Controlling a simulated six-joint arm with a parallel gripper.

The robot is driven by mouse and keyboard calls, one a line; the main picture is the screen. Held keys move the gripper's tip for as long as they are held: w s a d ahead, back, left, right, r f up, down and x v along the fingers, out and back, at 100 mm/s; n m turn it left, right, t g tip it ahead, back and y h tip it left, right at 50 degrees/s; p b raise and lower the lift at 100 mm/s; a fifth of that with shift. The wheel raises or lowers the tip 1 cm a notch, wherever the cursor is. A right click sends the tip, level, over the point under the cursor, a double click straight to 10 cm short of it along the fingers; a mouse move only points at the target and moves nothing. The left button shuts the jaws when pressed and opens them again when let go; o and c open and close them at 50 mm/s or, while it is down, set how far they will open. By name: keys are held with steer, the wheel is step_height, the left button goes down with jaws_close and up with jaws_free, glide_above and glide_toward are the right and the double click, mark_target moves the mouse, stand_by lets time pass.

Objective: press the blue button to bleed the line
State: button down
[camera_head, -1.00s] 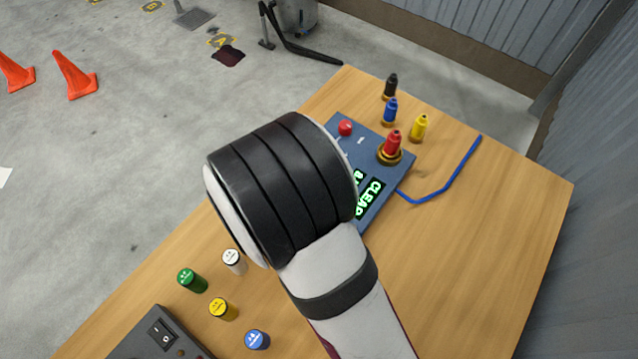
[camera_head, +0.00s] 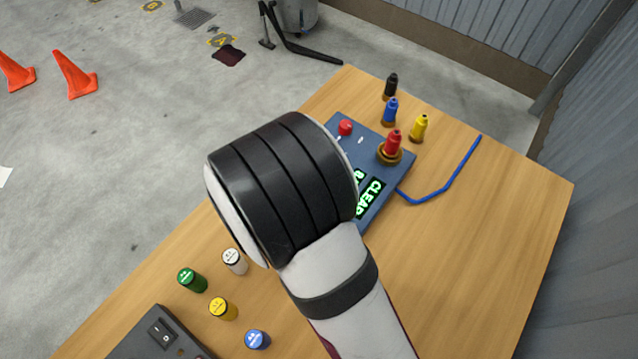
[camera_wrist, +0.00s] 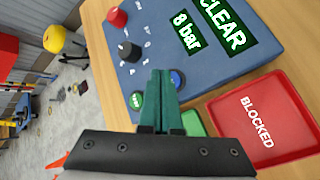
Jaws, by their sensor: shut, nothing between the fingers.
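The blue button (camera_wrist: 179,79) is on the lower part of the blue panel (camera_wrist: 225,75) in the wrist view. My gripper (camera_wrist: 161,74) is shut and empty, its green fingers together. The fingertips show just left of the blue button and overlap its edge in the picture; I cannot tell whether they touch it. The panel's display (camera_wrist: 222,24) reads CLEAR and 8 bar. In the head view the panel (camera_head: 403,157) is partly visible, but my arm hides the blue button and the gripper.
A green button (camera_wrist: 136,100), a black knob (camera_wrist: 129,50) and a red button (camera_wrist: 117,17) share the panel. A red BLOCKED tray (camera_wrist: 292,135) lies beside it. Several coloured bottles, including a red one (camera_head: 392,143), stand at the far end; capped cylinders (camera_head: 192,280) stand nearer.

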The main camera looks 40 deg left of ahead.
steer(key=shift+f, duration=0.1)
stand_by(0.5)
steer(key=shift+f, duration=0.3)
steer(key=shift+f, duration=0.45)
stand_by(0.5)
steer(key=shift+r, duration=0.9)
steer(key=shift+r, duration=2.45)
